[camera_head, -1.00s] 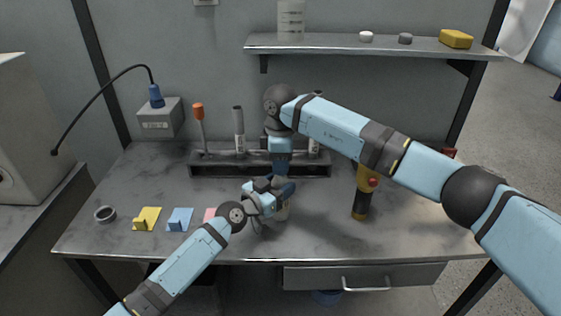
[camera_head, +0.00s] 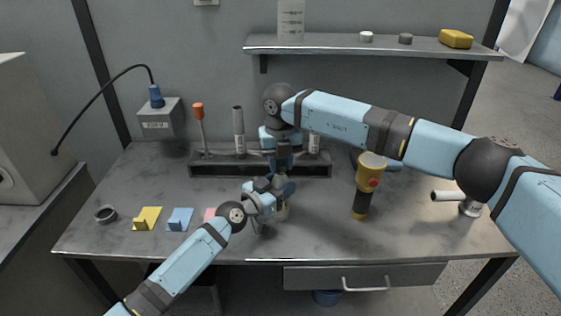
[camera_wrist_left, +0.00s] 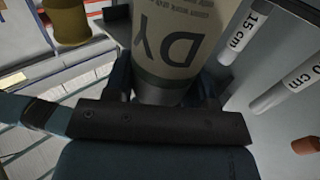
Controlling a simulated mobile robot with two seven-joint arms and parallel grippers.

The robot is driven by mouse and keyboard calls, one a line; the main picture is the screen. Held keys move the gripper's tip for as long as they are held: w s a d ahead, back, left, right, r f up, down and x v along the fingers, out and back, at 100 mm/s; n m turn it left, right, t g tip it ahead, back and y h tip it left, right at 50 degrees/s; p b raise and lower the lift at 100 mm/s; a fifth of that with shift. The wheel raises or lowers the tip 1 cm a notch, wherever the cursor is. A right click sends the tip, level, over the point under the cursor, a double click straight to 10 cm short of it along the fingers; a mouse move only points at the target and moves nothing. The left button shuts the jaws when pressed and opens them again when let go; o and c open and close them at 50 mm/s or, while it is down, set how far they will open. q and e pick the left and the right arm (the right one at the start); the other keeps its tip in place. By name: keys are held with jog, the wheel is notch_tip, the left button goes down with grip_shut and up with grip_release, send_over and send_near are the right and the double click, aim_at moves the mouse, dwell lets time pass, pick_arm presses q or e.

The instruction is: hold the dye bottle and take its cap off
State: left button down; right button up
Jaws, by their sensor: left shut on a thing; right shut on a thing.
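The dye bottle (camera_wrist_left: 180,40), pale with a dark band and large "DY" lettering, stands between the fingers of my left gripper (camera_wrist_left: 165,85) in the left wrist view. In the head view my left gripper (camera_head: 276,198) is shut on it above the bench, and only a pale bit of the bottle (camera_head: 283,212) shows. My right gripper (camera_head: 284,168) points down just above, at the middle of the bench. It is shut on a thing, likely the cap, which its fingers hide. I cannot see the bottle's top clearly.
A rack (camera_head: 230,168) with a screwdriver (camera_head: 199,125) and marked tubes stands behind. A yellow and black torch (camera_head: 365,185) stands to the right. Yellow (camera_head: 147,218) and blue (camera_head: 180,219) pieces lie left. The front right bench is clear. A shelf (camera_head: 370,45) hangs above.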

jog(key=n, duration=0.4)
jog(key=shift+r+n, duration=0.1)
jog(key=shift+n, duration=0.2)
jog(key=n, duration=0.8)
jog(key=shift+n, duration=0.4)
jog(key=n, duration=0.8)
jog(key=shift+n, duration=0.3)
jog(key=n, duration=1.1)
jog(key=shift+n, duration=0.3)
